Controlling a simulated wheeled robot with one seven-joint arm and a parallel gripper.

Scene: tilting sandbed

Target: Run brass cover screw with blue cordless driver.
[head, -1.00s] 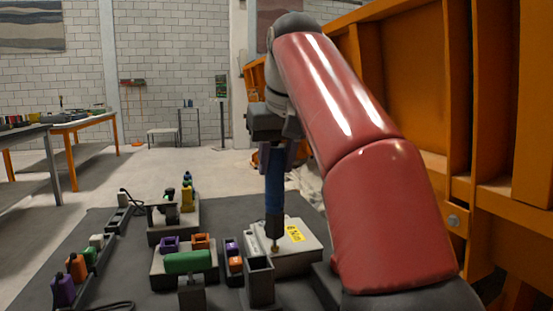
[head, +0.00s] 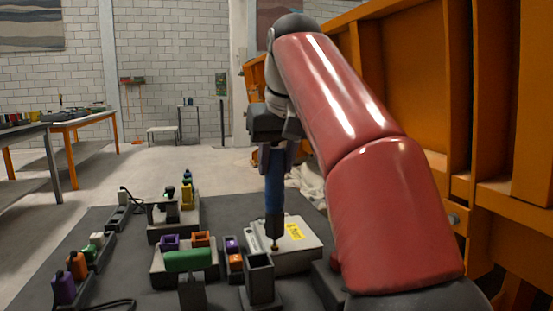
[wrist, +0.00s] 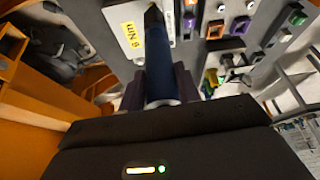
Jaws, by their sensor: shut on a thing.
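The blue cordless driver (head: 275,185) stands upright in my gripper (head: 274,150), its tip down over the near left part of a pale cover box (head: 300,258). The brass cover screw (head: 275,247) shows at the driver's tip; tip and screw look to be touching, though the gap is too small to be sure. My gripper is shut on the driver body. In the wrist view the driver (wrist: 162,60) runs away from the dark jaws toward the pale box (wrist: 120,17) with its yellow label.
A dark square holder (head: 260,280) stands just in front of the box. Purple and orange blocks (head: 234,258) and a green cylinder (head: 188,261) lie to the left. The orange wall (head: 420,90) rises close on the right.

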